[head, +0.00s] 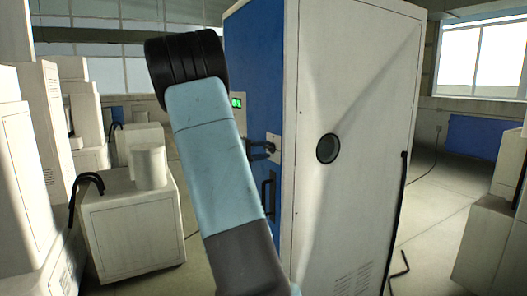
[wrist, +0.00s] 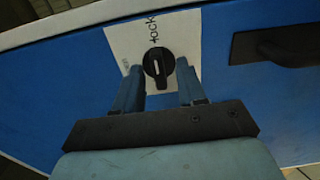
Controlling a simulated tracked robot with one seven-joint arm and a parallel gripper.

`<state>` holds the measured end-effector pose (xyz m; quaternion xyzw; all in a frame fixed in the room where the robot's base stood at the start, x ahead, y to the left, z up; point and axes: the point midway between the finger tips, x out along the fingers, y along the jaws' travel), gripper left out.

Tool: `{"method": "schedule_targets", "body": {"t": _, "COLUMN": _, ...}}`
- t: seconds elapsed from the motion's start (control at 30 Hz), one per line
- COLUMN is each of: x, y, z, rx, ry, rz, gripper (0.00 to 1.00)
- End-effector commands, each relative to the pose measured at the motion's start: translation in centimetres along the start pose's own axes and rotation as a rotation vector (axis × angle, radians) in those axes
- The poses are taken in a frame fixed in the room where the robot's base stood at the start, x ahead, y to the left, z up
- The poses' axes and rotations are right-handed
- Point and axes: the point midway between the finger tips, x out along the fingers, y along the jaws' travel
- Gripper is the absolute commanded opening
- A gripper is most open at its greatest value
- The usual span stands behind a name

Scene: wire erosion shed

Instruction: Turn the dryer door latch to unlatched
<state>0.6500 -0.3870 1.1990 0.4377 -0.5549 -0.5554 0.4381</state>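The dryer door (head: 262,60) is the blue front of a tall white cabinet. Its latch is a round black knob (wrist: 158,62) with a pale pointer mark, on a white label plate (wrist: 190,28). The plate reads "lock" beyond the knob in the wrist view; fainter lettering at its left is unreadable. My gripper (wrist: 158,68) is open, its two blue fingers at either side of the knob, with visible gaps and no clear contact. In the head view my gripper (head: 262,149) shows small and dark at the plate; the knob is not distinct there.
A black door handle (head: 268,192) sits below the latch, also showing at right in the wrist view (wrist: 280,44). A green display (head: 237,101) is higher on the door. White cabinets (head: 130,225) stand at left. Open floor lies right of the dryer.

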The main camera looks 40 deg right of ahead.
Motion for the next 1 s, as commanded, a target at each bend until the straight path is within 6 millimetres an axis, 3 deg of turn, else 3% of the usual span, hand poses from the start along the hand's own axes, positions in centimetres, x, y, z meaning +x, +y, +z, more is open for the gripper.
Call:
{"method": "schedule_targets", "body": {"t": 0.23, "x": 0.05, "y": 0.00, "z": 0.01, "rx": 0.000, "ry": -0.001, "rz": 0.000, "gripper": 0.38}}
{"method": "schedule_targets", "body": {"t": 0.63, "x": 0.06, "y": -0.04, "z": 0.02, "rx": 0.000, "ry": -0.001, "rz": 0.000, "gripper": 0.00}}
{"method": "schedule_targets", "body": {"t": 0.83, "x": 0.73, "y": -0.09, "z": -0.10, "rx": -0.001, "ry": -0.003, "rz": 0.000, "gripper": 0.00}}
{"method": "schedule_targets", "body": {"t": 1.0, "x": 0.02, "y": -0.15, "z": 0.01, "rx": -0.014, "ry": 0.000, "rz": -0.002, "gripper": 0.00}}
